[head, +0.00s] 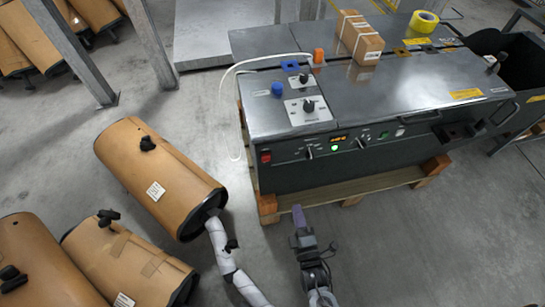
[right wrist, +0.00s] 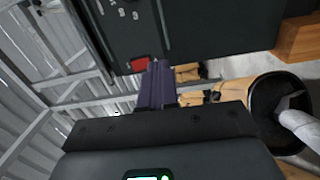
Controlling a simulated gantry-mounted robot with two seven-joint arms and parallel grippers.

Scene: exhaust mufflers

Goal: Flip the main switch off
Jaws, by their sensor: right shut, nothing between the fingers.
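The grey machine (head: 400,75) has a dark front panel with a small red switch (head: 265,157) at its left end, which I take to be the main switch. Its on or off position is too small to tell. The red switch also shows in the right wrist view (right wrist: 139,64), just beyond the fingertips and slightly to their left. My right gripper (head: 298,212) is in front of the machine, below the panel in the picture. Its purple fingers (right wrist: 158,70) are shut with nothing between them, apart from the switch. My left gripper is not in view.
The panel also has black knobs (head: 309,152), a lit orange display (head: 338,139) and a green light (head: 335,148). The machine stands on a wooden pallet (head: 345,190). Brown mufflers (head: 155,175) lie at left.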

